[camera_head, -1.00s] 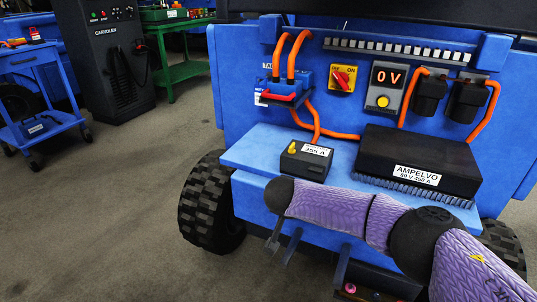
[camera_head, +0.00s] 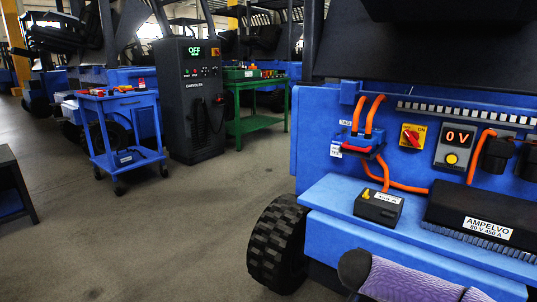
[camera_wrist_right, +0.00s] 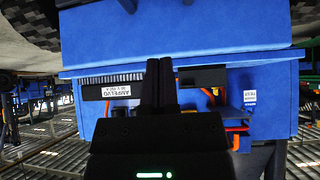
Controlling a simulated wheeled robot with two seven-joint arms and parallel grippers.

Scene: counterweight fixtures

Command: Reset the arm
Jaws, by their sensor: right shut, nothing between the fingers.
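My right arm, with purple sleeves (camera_head: 415,282) and a dark rounded joint, shows at the bottom of the head view, low in front of the blue vehicle (camera_head: 350,240). Its gripper is below the picture edge there. In the right wrist view my right gripper (camera_wrist_right: 158,64) is shut and empty, its two dark fingers side by side. The vehicle appears upside down behind them, with the black AMPELVO controller (camera_wrist_right: 108,92) left of the fingers. I cannot tell any contact with it. My left arm and gripper are in neither view.
The vehicle's shelf carries a small black box (camera_head: 379,207) and the AMPELVO controller (camera_head: 480,215). A blue cart (camera_head: 125,155) and dark charger cabinet (camera_head: 188,90) stand left. Floor between is clear.

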